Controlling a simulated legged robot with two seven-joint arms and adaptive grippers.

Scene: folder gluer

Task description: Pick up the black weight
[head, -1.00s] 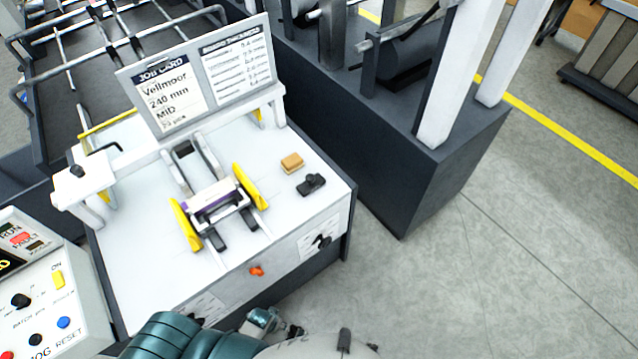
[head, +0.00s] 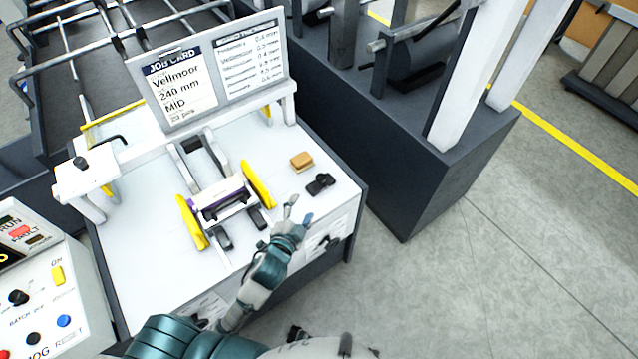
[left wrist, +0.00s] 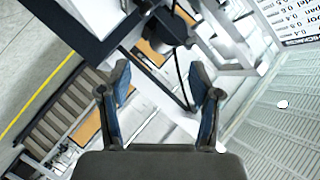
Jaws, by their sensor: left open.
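The black weight (head: 320,183) lies on the white machine top near its right edge, close to a tan block. My left gripper (head: 299,210) is just in front of the weight and slightly left of it in the head view, apart from it. Its two fingers are spread and hold nothing. In the left wrist view the open fingers of the left gripper (left wrist: 161,105) show with nothing between them, and I cannot make out the weight there. My right gripper is not in view.
The tan block (head: 302,161) lies just behind the weight. A feeder with yellow side guides (head: 259,186) stands to the left. A job card board (head: 210,75) rises behind. A control panel (head: 38,285) is at the lower left, and a dark machine base (head: 425,160) is at right.

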